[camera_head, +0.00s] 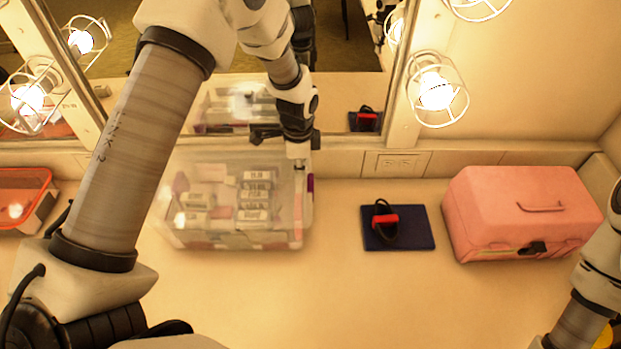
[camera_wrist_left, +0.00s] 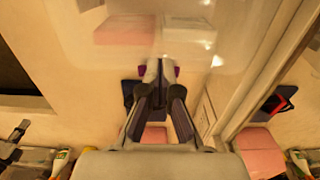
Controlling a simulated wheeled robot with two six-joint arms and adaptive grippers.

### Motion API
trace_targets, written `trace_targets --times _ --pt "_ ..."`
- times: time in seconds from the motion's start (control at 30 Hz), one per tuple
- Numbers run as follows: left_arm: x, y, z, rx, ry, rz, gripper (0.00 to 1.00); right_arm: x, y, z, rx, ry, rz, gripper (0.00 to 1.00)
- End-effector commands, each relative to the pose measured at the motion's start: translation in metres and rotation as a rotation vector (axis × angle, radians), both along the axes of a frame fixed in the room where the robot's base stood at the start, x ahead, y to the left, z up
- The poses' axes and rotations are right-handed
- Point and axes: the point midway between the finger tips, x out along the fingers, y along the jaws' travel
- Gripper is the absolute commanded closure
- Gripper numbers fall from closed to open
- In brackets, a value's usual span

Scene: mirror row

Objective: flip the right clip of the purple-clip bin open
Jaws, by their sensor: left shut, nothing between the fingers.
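The clear plastic bin (camera_head: 225,236) stands on the counter below the mirror, with labelled packs inside. A small purple clip (camera_head: 310,184) shows at its right side, partly behind my gripper. My left gripper (camera_head: 299,163) points down at the bin's right end, its fingers together and empty. The bin's left clip is not visible. My right gripper is out of view.
A dark blue pad (camera_head: 418,242) with a red-and-black item (camera_head: 385,222) lies right of the bin. A pink case (camera_head: 520,205) stands farther right. An orange-red tray (camera_head: 22,190) is at far left. The mirror and wall close off the back. The front counter is clear.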

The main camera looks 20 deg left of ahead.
Motion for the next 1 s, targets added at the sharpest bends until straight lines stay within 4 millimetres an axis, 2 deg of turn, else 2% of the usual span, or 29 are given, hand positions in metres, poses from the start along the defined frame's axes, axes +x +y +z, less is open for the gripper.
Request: trace_targets --times 0.23,0.8,1.0 --pt "0.000 0.000 -0.003 0.000 0.000 0.000 1.00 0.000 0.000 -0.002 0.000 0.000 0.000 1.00" --pt "0.000 0.000 -0.031 0.000 0.000 0.000 1.00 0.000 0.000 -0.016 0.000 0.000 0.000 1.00" --pt "0.000 0.000 -0.034 0.000 0.000 0.000 1.00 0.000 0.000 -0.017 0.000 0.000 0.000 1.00"
